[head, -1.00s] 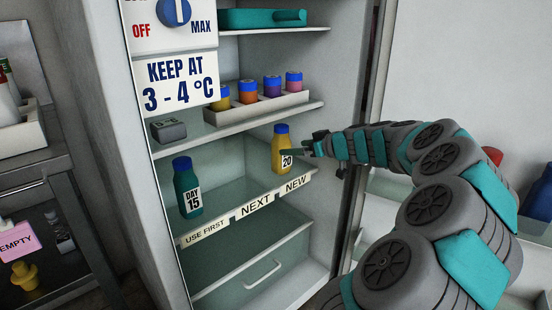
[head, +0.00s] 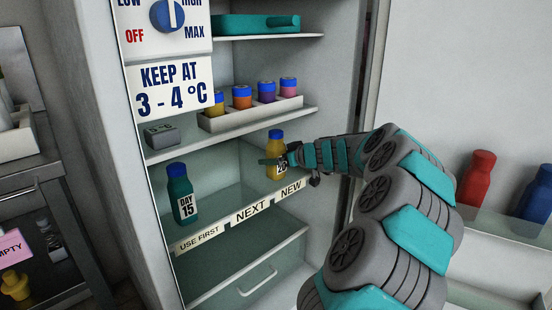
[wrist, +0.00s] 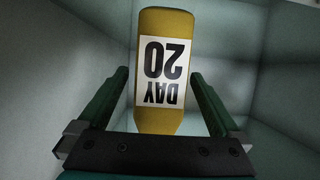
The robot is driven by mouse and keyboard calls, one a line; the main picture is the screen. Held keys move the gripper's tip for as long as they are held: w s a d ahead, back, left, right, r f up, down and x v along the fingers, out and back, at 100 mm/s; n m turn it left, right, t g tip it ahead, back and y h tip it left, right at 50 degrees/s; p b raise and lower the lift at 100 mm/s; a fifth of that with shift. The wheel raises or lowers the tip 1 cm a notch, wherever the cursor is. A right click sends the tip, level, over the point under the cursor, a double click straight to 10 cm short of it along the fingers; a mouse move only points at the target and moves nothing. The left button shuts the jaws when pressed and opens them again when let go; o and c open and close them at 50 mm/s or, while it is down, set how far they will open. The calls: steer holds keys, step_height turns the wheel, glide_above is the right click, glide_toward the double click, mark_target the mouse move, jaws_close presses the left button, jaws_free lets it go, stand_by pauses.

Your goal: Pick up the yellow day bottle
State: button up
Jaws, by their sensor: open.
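The yellow day bottle (head: 276,148) with a blue cap stands upright on the fridge's glass shelf, behind the NEW label. In the wrist view the bottle (wrist: 166,45) appears upside down, with its DAY 20 label facing me and its cap out of sight. My gripper (head: 276,161) is at the bottle in the head view, partly covering its label. In the wrist view my gripper (wrist: 158,92) is open, with one finger on each side of the bottle. A gap shows between the bottle and each finger.
A teal DAY 15 bottle (head: 182,195) stands left on the same shelf. The shelf above holds a tray (head: 240,116) of small capped bottles and a grey box (head: 161,134). Red (head: 477,178) and blue (head: 538,195) bottles stand in the door at right.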

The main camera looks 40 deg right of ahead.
jaws_close()
stand_by(0.7)
